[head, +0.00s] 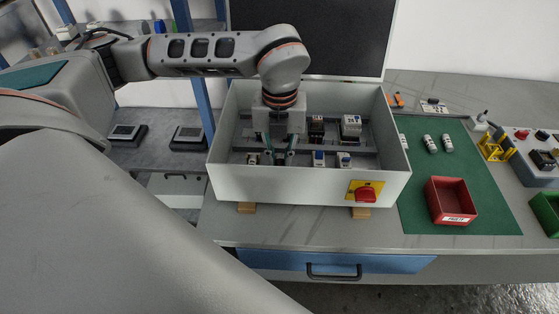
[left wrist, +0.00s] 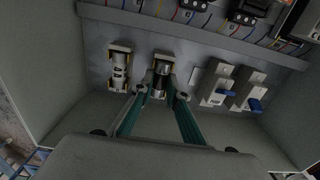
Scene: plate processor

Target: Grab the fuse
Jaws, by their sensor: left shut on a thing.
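My left gripper (head: 279,157) reaches down into an open grey electrical box (head: 300,186). The fingers partly hide this fuse. A second, white fuse (left wrist: 119,70) sits in the holder to its left, and it also shows in the head view (head: 253,158). Two white cylinders that look like loose fuses (head: 430,144) lie on the green mat (head: 415,205). My right gripper is not in view.
Breakers with blue switches (left wrist: 215,89) stand right of the gripped fuse. The box walls stand close around my gripper, and a red knob (head: 366,194) is on its front. A red bin (head: 451,200) stands on the mat. A blue drawer (head: 330,265) is below the table top.

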